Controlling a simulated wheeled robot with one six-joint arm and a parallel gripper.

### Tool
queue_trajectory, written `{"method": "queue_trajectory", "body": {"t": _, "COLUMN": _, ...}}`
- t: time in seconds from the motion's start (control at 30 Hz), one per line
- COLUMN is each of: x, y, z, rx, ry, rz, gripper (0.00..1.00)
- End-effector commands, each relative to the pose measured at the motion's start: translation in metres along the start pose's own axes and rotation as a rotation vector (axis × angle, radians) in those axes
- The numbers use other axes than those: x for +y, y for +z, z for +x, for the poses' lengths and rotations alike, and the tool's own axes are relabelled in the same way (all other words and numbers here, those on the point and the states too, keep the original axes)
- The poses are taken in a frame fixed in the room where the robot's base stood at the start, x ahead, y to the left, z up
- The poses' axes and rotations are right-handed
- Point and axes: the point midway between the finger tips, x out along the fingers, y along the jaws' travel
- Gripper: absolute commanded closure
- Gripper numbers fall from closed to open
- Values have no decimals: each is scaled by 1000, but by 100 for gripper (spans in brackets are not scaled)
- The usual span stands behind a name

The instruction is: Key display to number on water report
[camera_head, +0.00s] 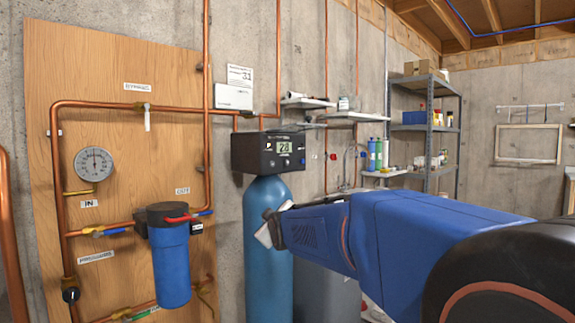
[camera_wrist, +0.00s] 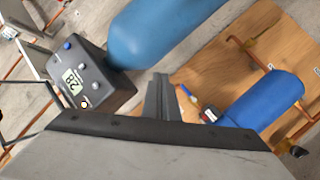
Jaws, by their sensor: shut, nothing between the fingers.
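The black control head (camera_head: 268,152) sits on top of a blue tank (camera_head: 268,250). Its lit display (camera_head: 285,149) reads 28. In the wrist view the control head (camera_wrist: 88,78) is at the left, turned on its side, with the display (camera_wrist: 72,82) and several round buttons, one blue (camera_wrist: 67,46). The water report (camera_head: 240,76) is a white sheet on the wall above, with a large two-digit number starting with 3; the second digit is too small to be sure of. My gripper (camera_head: 264,230) is shut and empty, in front of the tank below the control head; its fingers (camera_wrist: 162,88) point up in the wrist view.
A plywood panel (camera_head: 110,60) with copper pipes, a gauge (camera_head: 94,164) and a blue filter housing (camera_head: 171,262) stands left of the tank. Small wall shelves (camera_head: 350,116) and a metal rack (camera_head: 443,130) are at the right.

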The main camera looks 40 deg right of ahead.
Motion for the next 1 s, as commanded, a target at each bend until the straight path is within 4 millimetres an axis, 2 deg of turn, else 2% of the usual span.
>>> {"method": "queue_trajectory", "body": {"t": 0.1, "x": 42, "y": -4, "z": 25, "rx": 44, "ry": 99, "rz": -71, "gripper": 100}}
{"method": "queue_trajectory", "body": {"t": 0.3, "x": 116, "y": -9, "z": 57, "rx": 113, "ry": 281, "rz": -211, "gripper": 100}}
{"method": "queue_trajectory", "body": {"t": 0.5, "x": 188, "y": -6, "z": 77, "rx": 160, "ry": 472, "rz": -363, "gripper": 100}}
{"method": "queue_trajectory", "body": {"t": 0.6, "x": 216, "y": -3, "z": 82, "rx": 174, "ry": 552, "rz": -428, "gripper": 100}}
{"method": "queue_trajectory", "body": {"t": 0.7, "x": 237, "y": -1, "z": 83, "rx": 183, "ry": 612, "rz": -478, "gripper": 100}}
{"method": "queue_trajectory", "body": {"t": 0.8, "x": 248, "y": 1, "z": 84, "rx": 188, "ry": 649, "rz": -508, "gripper": 100}}
{"method": "queue_trajectory", "body": {"t": 1.0, "x": 254, "y": 1, "z": 84, "rx": 191, "ry": 669, "rz": -524, "gripper": 100}}
